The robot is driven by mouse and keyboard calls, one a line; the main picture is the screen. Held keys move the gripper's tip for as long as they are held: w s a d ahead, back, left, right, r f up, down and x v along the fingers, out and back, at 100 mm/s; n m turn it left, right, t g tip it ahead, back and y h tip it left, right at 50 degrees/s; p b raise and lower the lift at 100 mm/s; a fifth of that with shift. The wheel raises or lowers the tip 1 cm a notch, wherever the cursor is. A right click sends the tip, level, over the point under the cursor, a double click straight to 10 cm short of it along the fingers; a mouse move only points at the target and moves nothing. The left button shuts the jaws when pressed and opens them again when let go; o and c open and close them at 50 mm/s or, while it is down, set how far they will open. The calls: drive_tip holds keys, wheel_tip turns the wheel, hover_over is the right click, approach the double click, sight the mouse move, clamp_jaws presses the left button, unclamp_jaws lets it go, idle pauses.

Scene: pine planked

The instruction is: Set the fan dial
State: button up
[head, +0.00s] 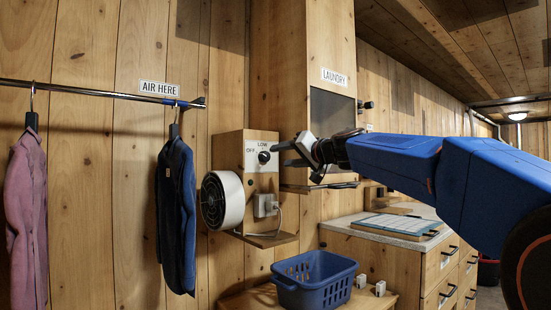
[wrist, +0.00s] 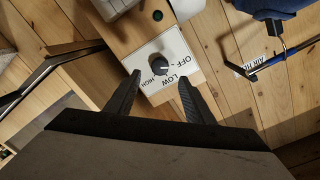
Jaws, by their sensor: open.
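The fan dial (head: 263,157) is a dark round knob on a white plate on the wooden fan box, marked OFF and LOW in the head view. In the wrist view the dial (wrist: 157,66) shows with OFF, LOW and HIGH around it; its exact pointing is too small to tell. The white round fan (head: 222,200) is mounted below left of the dial. My gripper (head: 284,154) is open and empty, just right of the dial in the head view. In the wrist view my fingertips (wrist: 160,80) are spread on either side of the dial, apparently short of it.
A blue jacket (head: 176,215) and a pink shirt (head: 27,225) hang from a rail (head: 90,91) on the left. A plug (head: 265,205) sits below the dial. A blue basket (head: 315,279) stands below, and a laundry opening (head: 331,112) is behind my gripper.

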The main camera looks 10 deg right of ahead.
drive_tip(key=v, duration=0.9)
drive_tip(key=shift+s+f, duration=0.2)
drive_tip(key=s+a+f+n+g+h, duration=0.1)
drive_tip(key=s+f+g, duration=0.2)
drive_tip(key=s+f, duration=0.7)
drive_tip(key=s+a+f+n+g+h, duration=0.1)
drive_tip(key=s+a+f+g+h, duration=0.35)
drive_tip(key=f, duration=1.05)
drive_tip(key=s+d+f+g+y, duration=0.1)
drive_tip(key=s+f+y, duration=0.1)
drive_tip(key=s+f, duration=0.9)
drive_tip(key=s+d+f+g+h, duration=0.1)
drive_tip(key=s+d+f, duration=0.1)
drive_tip(key=s+f, duration=0.3)
drive_tip(key=s+d+f+n+g+h, duration=0.1)
drive_tip(key=s+d+f+h, duration=0.1)
drive_tip(key=s+f, duration=0.4)
wheel_tip(320, 180, down, 5)
drive_tip(key=shift+d+r, duration=0.1)
drive_tip(key=shift+d, duration=0.65)
drive_tip(key=shift+g+h, duration=0.25)
